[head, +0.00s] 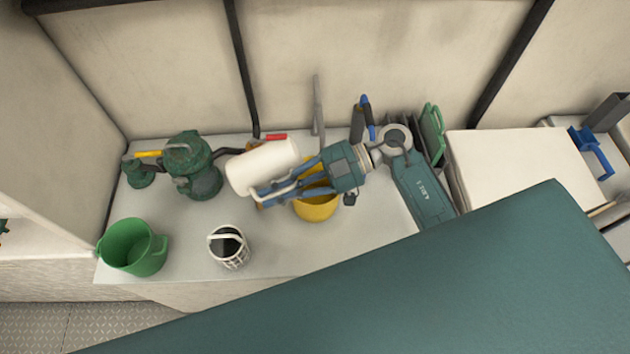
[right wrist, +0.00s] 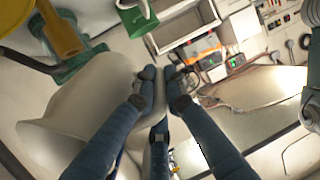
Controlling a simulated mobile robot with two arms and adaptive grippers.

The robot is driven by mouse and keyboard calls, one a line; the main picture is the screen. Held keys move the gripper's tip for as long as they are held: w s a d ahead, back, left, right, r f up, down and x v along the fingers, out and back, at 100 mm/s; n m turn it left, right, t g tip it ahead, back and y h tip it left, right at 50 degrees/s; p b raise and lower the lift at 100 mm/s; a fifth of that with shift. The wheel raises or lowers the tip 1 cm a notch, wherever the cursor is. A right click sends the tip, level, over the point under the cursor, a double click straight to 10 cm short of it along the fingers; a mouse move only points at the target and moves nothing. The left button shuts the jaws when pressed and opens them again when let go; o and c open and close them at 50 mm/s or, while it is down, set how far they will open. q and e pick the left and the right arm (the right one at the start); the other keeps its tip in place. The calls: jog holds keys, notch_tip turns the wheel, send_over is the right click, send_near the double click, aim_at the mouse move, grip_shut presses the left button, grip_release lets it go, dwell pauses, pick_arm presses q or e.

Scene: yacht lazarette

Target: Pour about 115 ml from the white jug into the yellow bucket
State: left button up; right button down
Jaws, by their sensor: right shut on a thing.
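The white jug (head: 262,166) is held in the air, tilted well over onto its side, in the head view. My right gripper (head: 285,187) is shut on the jug's handle side. The jug also fills the left middle of the right wrist view (right wrist: 85,120), with the gripper's blue fingers (right wrist: 160,90) around it. The yellow bucket (head: 318,208) stands on the counter, below and to the right of the jug, partly hidden by my gripper. I cannot see liquid or the jug's inside. My left gripper is not in view.
On the counter (head: 175,240) stand a green bucket (head: 135,248), a white basket-like holder (head: 229,247) and a dark green pump-like device (head: 193,168). A white box top (head: 515,168) lies to the right. A blue-handled tool (head: 362,118) is behind the gripper.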

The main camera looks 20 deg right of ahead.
jog(key=shift+d+f+y+b, duration=0.3)
jog(key=shift+d+f+b, duration=0.1)
jog(key=shift+b, duration=0.05)
jog(key=shift+d+f+y+b, duration=0.5)
jog(key=shift+y+b, duration=0.2)
jog(key=shift+b, duration=0.2)
jog(key=shift+d+y+b, duration=0.2)
jog(key=shift+y+b, duration=0.2)
jog(key=shift+b, duration=0.15)
jog(key=shift+s+a, duration=0.15)
jog(key=shift+a, duration=0.2)
jog(key=shift+s+d+f+n+y+b, duration=0.15)
jog(key=shift+d+f+n+y+b, duration=0.2)
jog(key=shift+y+b, duration=0.95)
dwell(0.5)
jog(key=shift+h, duration=0.4)
